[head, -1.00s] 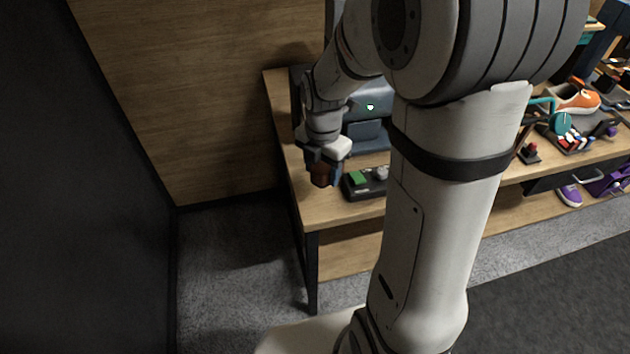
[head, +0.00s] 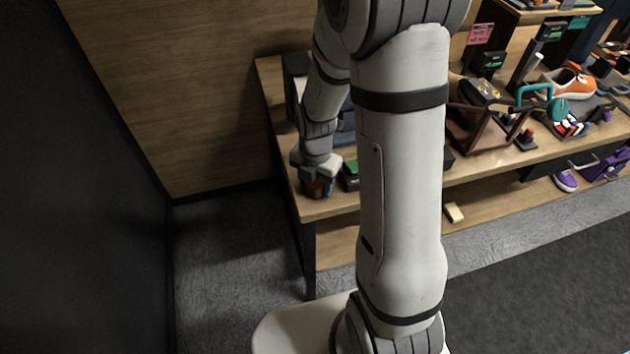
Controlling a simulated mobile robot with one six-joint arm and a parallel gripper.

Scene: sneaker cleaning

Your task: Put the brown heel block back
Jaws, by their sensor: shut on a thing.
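The brown heel block (head: 312,189) shows as a small reddish-brown patch between the dark fingers of my gripper (head: 317,186). My gripper is shut on it, pointing down over the left front part of the wooden bench (head: 328,209). The fingers cover much of the block, and I cannot tell whether it touches the bench top. A black holder with a green piece (head: 350,175) sits just right of the gripper, partly hidden by my arm.
A brown rack (head: 478,132) stands on the bench right of my arm. Further right are an orange sneaker (head: 570,82) and a teal-handled tool (head: 557,109). A cream block (head: 454,212) and a purple sneaker (head: 565,181) are on the lower shelf. My arm hides the bench's middle.

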